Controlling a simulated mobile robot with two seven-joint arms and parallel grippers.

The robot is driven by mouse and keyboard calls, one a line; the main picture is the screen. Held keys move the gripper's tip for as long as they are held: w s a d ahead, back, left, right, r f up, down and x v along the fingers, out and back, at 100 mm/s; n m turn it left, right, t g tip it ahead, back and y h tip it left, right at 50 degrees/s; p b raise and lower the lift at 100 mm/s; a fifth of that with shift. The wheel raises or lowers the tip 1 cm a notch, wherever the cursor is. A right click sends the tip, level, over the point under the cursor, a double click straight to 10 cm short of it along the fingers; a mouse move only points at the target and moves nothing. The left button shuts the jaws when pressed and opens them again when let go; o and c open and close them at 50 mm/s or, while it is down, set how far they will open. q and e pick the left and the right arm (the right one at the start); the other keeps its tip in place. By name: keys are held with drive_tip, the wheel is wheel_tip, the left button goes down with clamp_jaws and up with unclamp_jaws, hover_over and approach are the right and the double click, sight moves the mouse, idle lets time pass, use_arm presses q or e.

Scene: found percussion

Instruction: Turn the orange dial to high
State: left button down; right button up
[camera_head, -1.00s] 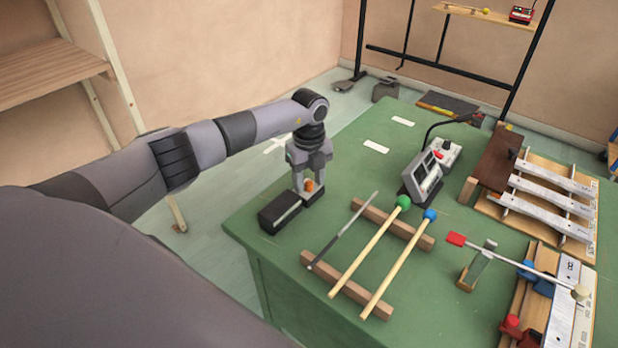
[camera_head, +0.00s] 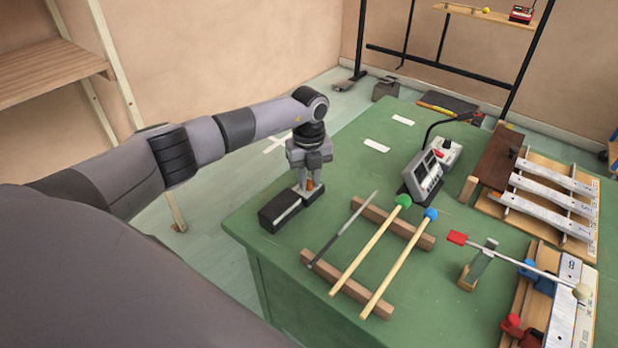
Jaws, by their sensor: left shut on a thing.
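The orange dial (camera_head: 309,184) sits on the far end of a small black box (camera_head: 280,214) at the left part of the green table. My left gripper (camera_head: 309,186) points down over it. Its fingers are shut on the dial from both sides and hide most of it. The dial's marks and its setting cannot be read. My right gripper is not in view.
Mallets with green (camera_head: 403,201) and blue (camera_head: 430,214) heads and a thin grey rod lie across wooden bars right of the box. A grey device with screens (camera_head: 424,176) stands behind them. Metal bars on wooden frames fill the right side.

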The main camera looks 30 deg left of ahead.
use_arm(q)
drive_tip(key=m+b, duration=0.1)
drive_tip(key=m, duration=0.3)
drive_tip(key=shift+m, duration=0.3)
drive_tip(key=m, duration=0.3)
drive_tip(key=shift+m+b, duration=0.3)
drive_tip(key=shift+b, duration=0.1)
drive_tip(key=m+b, duration=0.1)
drive_tip(key=m, duration=0.3)
drive_tip(key=shift+m, duration=0.8)
drive_tip(key=shift+m+b, duration=0.3)
drive_tip(key=shift+m, duration=0.5)
drive_tip(key=c, duration=1)
unclamp_jaws()
